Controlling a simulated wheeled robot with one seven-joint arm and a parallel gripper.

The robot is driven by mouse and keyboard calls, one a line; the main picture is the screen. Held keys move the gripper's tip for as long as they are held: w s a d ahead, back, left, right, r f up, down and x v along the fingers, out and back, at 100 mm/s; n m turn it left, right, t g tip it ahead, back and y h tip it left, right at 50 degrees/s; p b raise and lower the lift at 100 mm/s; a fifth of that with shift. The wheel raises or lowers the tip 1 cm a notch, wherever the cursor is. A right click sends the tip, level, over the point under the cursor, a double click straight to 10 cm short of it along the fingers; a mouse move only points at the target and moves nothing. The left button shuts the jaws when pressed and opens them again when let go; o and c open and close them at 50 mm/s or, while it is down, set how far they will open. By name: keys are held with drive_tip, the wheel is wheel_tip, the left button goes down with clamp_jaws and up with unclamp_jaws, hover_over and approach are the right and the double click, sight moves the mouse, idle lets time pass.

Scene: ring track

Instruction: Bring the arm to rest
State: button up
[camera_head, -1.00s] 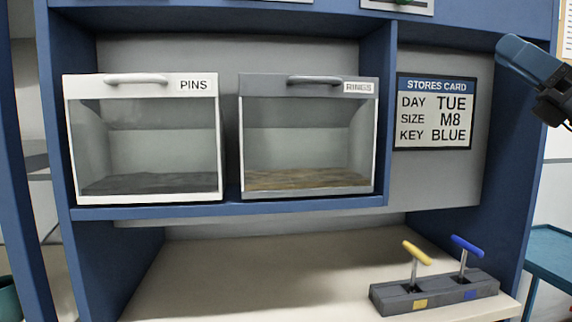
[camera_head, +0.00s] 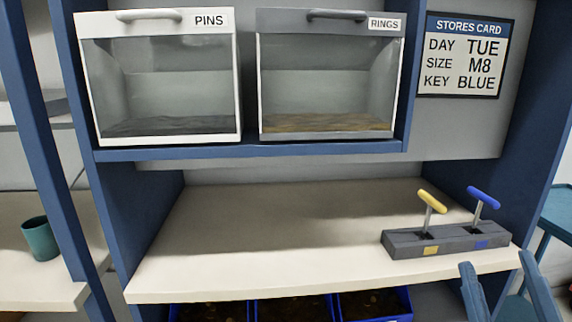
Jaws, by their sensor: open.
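My gripper (camera_head: 497,266) shows at the lower right of the head view. Its two blue fingers point up and stand apart, with nothing between them. It is in front of the bench's right end, below the key block in the picture. The rest of my arm is out of view.
The dark key block (camera_head: 445,238) with a yellow-handled key (camera_head: 432,201) and a blue-handled key (camera_head: 483,197) stands on the bench top (camera_head: 270,240). The PINS bin (camera_head: 237,110) and RINGS bin (camera_head: 330,135) sit above. Blue trays (camera_head: 376,318) lie below. The bench's middle is clear.

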drive_tip(key=s+a+f+m+g, duration=0.1)
drive_tip(key=s+f+m+g, duration=0.2)
drive_tip(key=s, duration=0.6)
drive_tip(key=s+a+f+m+g+y, duration=0.1)
drive_tip(key=s+a+f+m+g, duration=0.1)
drive_tip(key=s+f, duration=0.6)
drive_tip(key=s+a+f+m+g, duration=0.1)
drive_tip(key=s+f+m+g, duration=0.3)
drive_tip(key=s, duration=0.7)
drive_tip(key=shift+a+f+m+g, duration=0.15)
drive_tip(key=shift+f+m+g, duration=0.15)
drive_tip(key=shift+f+g, duration=0.65)
drive_tip(key=shift+r, duration=0.1)
